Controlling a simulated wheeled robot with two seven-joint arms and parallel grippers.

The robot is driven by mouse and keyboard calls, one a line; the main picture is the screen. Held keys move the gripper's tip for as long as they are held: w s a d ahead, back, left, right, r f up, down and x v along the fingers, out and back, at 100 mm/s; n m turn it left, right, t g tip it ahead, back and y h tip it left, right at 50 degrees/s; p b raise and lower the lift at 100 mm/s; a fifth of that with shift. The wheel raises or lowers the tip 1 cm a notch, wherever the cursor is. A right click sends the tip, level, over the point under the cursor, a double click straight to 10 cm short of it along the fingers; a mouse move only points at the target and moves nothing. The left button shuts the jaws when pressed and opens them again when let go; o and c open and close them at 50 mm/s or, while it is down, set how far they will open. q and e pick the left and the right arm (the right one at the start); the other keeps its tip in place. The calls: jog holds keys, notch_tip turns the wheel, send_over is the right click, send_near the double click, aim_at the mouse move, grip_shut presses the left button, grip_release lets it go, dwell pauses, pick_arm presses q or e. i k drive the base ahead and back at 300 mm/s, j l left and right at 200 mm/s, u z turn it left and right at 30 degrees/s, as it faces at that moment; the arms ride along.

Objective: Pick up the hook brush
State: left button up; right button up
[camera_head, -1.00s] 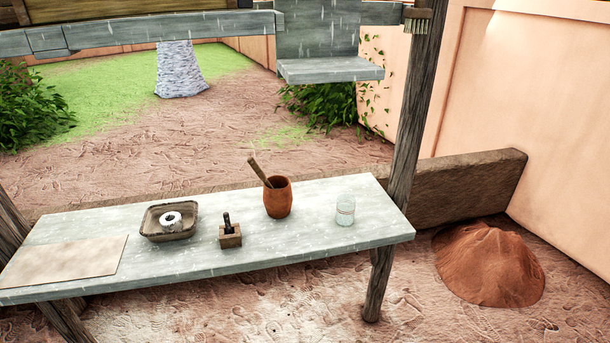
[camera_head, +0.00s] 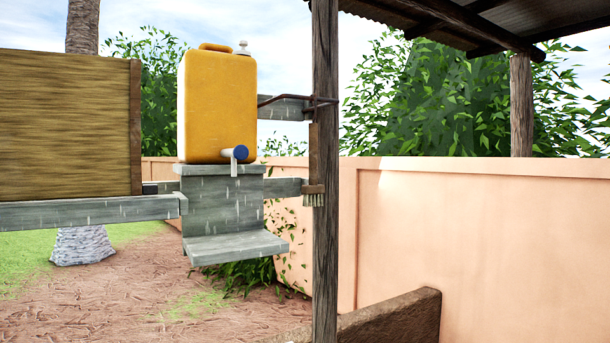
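The hook brush (camera_head: 314,168) hangs upright against the wooden post, at the middle of the view. Its long brown handle runs up toward a dark metal hook (camera_head: 318,101) on the post. Its head with pale bristles (camera_head: 313,199) points down. Neither of my grippers is in view.
The wooden post (camera_head: 325,260) stands right beside the brush. Left of it, a yellow jerrycan (camera_head: 217,105) with a blue tap sits on a grey stand (camera_head: 222,205) with a lower shelf. A pink wall (camera_head: 480,240) and a low mud wall (camera_head: 395,318) lie to the right.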

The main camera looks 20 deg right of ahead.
aim_at(313, 192)
jog(key=u, duration=1)
jog(key=z, duration=1.55)
